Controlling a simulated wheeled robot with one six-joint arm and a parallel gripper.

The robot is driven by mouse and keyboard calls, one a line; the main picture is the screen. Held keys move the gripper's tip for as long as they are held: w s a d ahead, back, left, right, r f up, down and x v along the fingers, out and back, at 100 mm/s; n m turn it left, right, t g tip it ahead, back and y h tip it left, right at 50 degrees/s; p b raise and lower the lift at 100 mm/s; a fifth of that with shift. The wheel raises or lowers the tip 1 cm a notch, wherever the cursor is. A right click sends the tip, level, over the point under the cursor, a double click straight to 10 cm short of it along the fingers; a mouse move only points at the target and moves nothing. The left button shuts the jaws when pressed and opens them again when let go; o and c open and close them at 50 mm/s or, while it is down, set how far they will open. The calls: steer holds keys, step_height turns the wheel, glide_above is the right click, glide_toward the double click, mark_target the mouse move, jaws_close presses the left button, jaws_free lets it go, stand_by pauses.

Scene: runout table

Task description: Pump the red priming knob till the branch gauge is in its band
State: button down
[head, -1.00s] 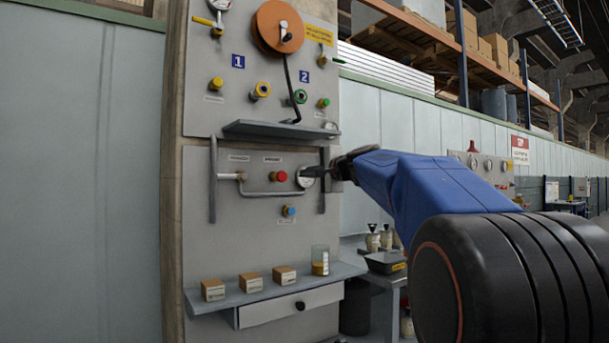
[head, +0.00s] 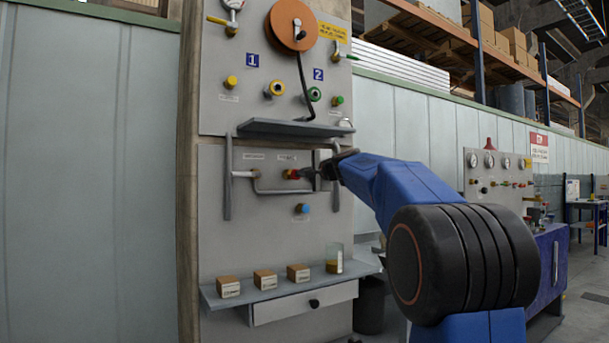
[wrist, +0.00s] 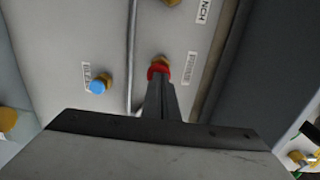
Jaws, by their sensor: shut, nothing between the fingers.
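The red priming knob (head: 288,174) sticks out of the lower grey panel on a brass stem, beside a white label. It also shows in the wrist view (wrist: 157,70), straight ahead of the fingertips. My gripper (head: 304,174) is shut and empty. Its tips are at the knob's face, pointing at it; I cannot tell whether they touch. In the wrist view the closed fingers (wrist: 160,85) overlap the knob's lower edge.
A blue knob (head: 302,208) sits below the red one. A grey pipe (head: 227,178) runs left of and beneath the red knob. A shelf (head: 290,128) juts out above. A lower ledge (head: 215,299) carries small boxes and a glass beaker (head: 334,258).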

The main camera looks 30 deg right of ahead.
steer(key=shift+w, duration=0.1)
steer(key=shift+w, duration=1.35)
